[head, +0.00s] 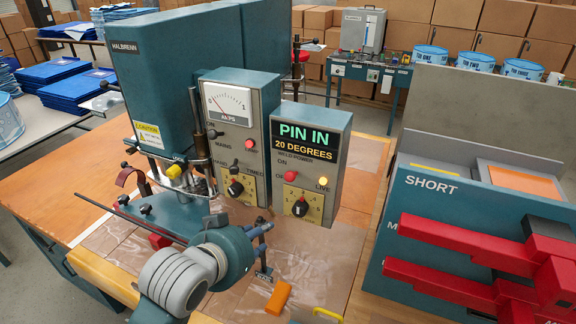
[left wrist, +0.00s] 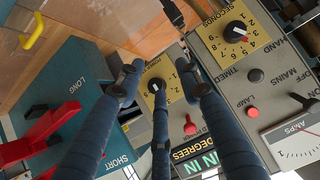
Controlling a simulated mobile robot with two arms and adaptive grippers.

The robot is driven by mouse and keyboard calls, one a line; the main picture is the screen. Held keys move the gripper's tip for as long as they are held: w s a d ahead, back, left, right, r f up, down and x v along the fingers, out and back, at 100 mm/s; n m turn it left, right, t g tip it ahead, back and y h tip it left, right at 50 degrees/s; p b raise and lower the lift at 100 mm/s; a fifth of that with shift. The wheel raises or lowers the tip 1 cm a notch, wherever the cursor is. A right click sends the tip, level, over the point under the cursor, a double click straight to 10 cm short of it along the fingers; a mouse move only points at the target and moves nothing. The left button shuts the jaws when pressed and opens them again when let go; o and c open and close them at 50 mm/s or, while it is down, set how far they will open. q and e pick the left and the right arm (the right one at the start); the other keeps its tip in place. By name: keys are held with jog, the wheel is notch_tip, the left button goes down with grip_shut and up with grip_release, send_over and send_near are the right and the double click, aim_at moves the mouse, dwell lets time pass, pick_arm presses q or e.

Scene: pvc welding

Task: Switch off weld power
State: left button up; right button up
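The weld power box (head: 313,150) stands on the bench with a lit display reading PIN IN, 20 DEGREES. Its red switch (head: 290,176) sits beside the ON marking, and the amber LIVE lamp (head: 323,181) glows. I cannot tell the switch's exact position. The red switch also shows in the left wrist view (left wrist: 190,126), just beyond the fingers. My left gripper (head: 265,249) is in front of and below the box, apart from the switch. In the left wrist view its three blue fingers (left wrist: 160,85) are spread with nothing between them. My right gripper is not in view.
The taller AMPS meter box (head: 236,130) stands directly left, with its own switch and knobs. A teal rack (head: 425,215) marked SHORT, with red-handled pieces (head: 470,245), stands right. An orange block (head: 278,298) lies on the bench in front. A thin metal rod (head: 130,218) projects left.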

pick_arm(q)
jog(key=m+t+h, duration=0.1)
jog(key=t, duration=0.1)
send_near(289, 178)
jog(key=shift+m, duration=0.3)
jog(key=p+x, duration=0.3)
jog(key=x, duration=0.7)
jog(key=shift+w, duration=0.2)
jog(key=shift+w+d, duration=0.1)
jog(key=shift+w, duration=0.05)
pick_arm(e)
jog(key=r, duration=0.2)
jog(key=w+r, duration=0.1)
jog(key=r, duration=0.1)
pick_arm(q)
jog(key=shift+c, duration=0.2)
jog(key=shift+f, duration=0.1)
grip_shut()
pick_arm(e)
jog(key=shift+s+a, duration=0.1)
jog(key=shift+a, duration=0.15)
